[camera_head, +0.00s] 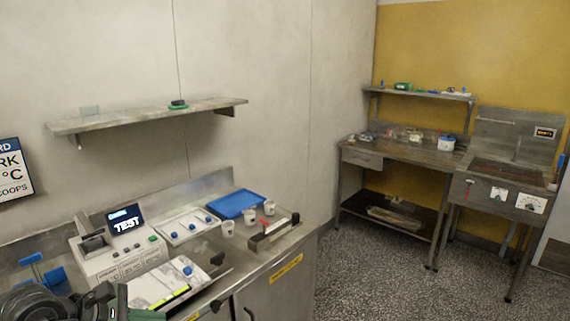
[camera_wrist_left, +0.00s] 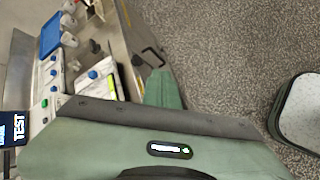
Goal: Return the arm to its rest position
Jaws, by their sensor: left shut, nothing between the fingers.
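My left arm shows at the bottom left corner of the head view, dark and close to the camera, over the near edge of the steel counter (camera_head: 258,262). In the left wrist view the green left gripper (camera_wrist_left: 164,88) is shut, with nothing between its fingers. It is over the speckled floor beside the counter's front edge, apart from the items on the counter. My right gripper is in neither view.
The counter holds a device with a "TEST" display (camera_head: 125,219), a blue tray (camera_head: 235,203), several white cups, and white boards with blue knobs. A wall shelf (camera_head: 150,115) hangs above. A steel workbench (camera_head: 405,152) stands at the back right. The speckled floor (camera_head: 375,265) between is clear.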

